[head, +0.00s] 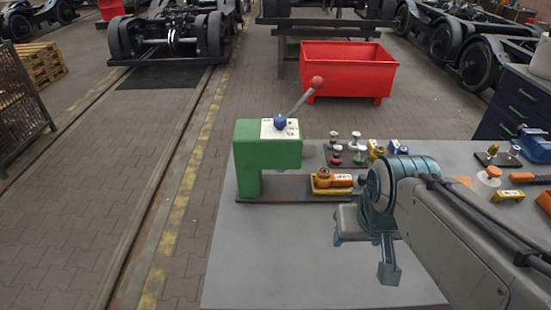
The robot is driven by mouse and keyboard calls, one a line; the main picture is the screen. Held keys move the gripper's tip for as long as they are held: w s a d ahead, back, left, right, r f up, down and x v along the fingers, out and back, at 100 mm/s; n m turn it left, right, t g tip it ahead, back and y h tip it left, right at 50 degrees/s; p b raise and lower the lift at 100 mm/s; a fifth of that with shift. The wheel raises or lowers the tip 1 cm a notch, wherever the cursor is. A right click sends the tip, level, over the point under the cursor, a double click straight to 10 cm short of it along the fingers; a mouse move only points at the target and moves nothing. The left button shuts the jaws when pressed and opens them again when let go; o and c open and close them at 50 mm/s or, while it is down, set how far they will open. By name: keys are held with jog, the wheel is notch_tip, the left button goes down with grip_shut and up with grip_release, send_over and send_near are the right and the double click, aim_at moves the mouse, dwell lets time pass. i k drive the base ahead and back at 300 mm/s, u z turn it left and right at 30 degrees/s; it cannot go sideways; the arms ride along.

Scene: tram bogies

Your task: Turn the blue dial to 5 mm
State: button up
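The blue dial (280,122) sits on a white plate (267,130) on top of the green press (254,150). The plate carries small dark marks that are too small to read, so I cannot tell the dial's setting. A grey lever (300,104) with a red knob (316,82) rises beside the dial and tilts to the right. My gripper (363,259) hangs over the grey table, in front and to the right of the press, well apart from the dial. Its two fingers are spread and nothing shows between them.
Behind my arm are several small knobs on a dark mat (345,147). A blue vise (535,146) and an orange-handled tool (527,178) lie right. The table's front left (265,265) is clear.

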aim_at(280, 122)
jog(key=k, duration=1.3)
jog(key=u, duration=0.65)
jog(key=i, duration=1.4)
jog(key=z, duration=0.65)
